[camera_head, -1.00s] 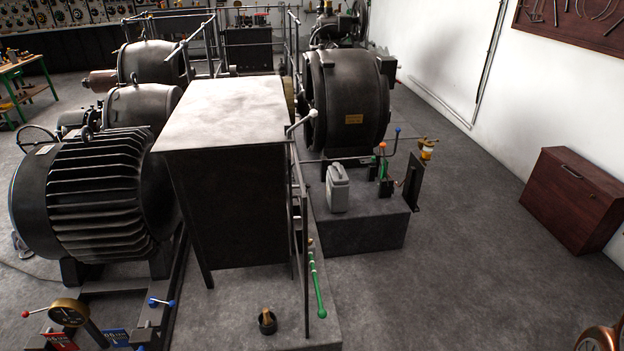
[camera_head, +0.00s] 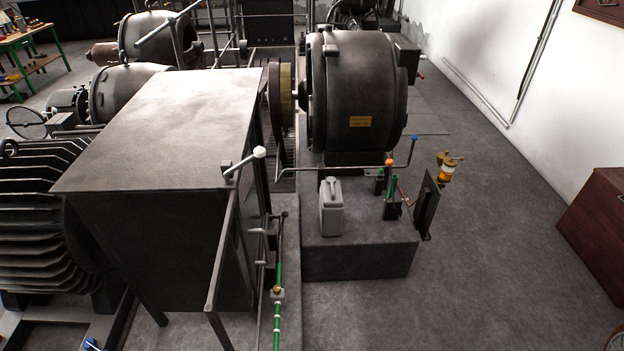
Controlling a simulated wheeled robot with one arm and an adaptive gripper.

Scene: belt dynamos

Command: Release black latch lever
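I cannot single out a black latch lever for certain in the head view. A dark lever with a white knob (camera_head: 259,153) stands at the right edge of the large dark cabinet (camera_head: 165,125). On the grey plinth (camera_head: 355,260) stand an upright lever with an orange knob (camera_head: 390,163) and a bent rod with a blue knob (camera_head: 414,139). A dark upright plate (camera_head: 427,205) stands at the plinth's right edge. My gripper is not in view.
A black dynamo (camera_head: 358,90) stands behind the plinth, and a grey can (camera_head: 331,207) sits on it. A railing (camera_head: 222,245) and green rod (camera_head: 277,325) run along the cabinet's right side. Open floor (camera_head: 500,240) lies right of the plinth, before a brown cabinet (camera_head: 600,215).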

